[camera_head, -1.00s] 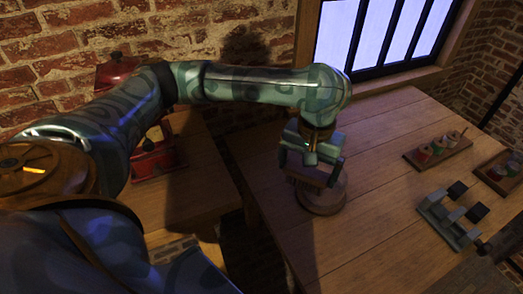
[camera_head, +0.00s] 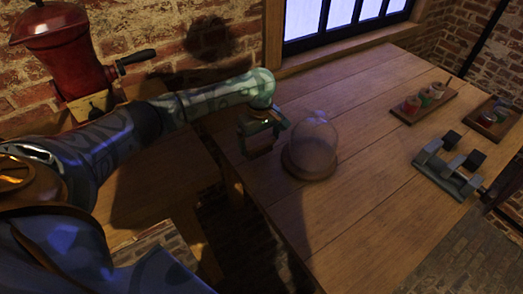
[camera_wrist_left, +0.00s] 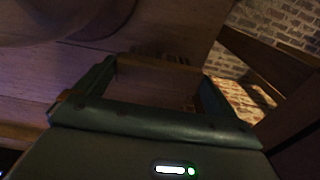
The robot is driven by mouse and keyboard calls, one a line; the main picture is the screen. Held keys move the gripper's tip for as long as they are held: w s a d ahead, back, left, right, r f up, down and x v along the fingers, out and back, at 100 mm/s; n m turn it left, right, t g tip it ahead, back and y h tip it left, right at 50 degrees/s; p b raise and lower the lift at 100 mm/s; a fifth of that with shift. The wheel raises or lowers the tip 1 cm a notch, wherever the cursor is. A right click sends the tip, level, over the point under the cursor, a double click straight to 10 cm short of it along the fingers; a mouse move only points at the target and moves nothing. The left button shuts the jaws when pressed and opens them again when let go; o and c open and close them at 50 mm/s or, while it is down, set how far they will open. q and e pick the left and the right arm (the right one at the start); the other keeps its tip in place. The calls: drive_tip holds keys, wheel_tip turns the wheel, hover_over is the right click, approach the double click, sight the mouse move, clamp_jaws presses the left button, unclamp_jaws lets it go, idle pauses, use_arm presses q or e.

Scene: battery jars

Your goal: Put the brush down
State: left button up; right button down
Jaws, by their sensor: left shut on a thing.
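My left gripper (camera_head: 262,128) is over the table's left edge, just left of a glass dome. It is shut on the brush (camera_head: 260,153), a dark brown wooden piece hanging below the fingers, dim in the head view. In the left wrist view, the brush (camera_wrist_left: 160,64) spans between the two fingers of the left gripper (camera_wrist_left: 158,84), with wood surface beyond it. I cannot tell whether the brush touches the table (camera_head: 365,210). My right gripper is not in view.
The glass dome (camera_head: 311,146) stands close to the left gripper. A rack of coloured spools (camera_head: 424,102), a small tray (camera_head: 497,120) and a grey clamp-like device (camera_head: 450,168) are at the right. A red grinder (camera_head: 65,45) stands at the left. The table's middle is clear.

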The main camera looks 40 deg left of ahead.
sight(260, 142)
use_arm(q)
wheel_tip(260, 142, down, 3)
drive_tip(key=shift+s+f+b, duration=0.1)
drive_tip(key=shift+s+b, duration=0.05)
drive_tip(key=shift+b, duration=0.65)
drive_tip(key=shift+r, duration=0.2)
drive_tip(key=o, duration=0.6)
drive_tip(key=shift+f, duration=0.15)
drive_tip(key=shift+r, duration=0.4)
wheel_tip(260, 142, up, 12)
drive_tip(key=p, duration=0.7)
drive_tip(key=shift+f, duration=0.2)
drive_tip(key=shift+f, duration=0.1)
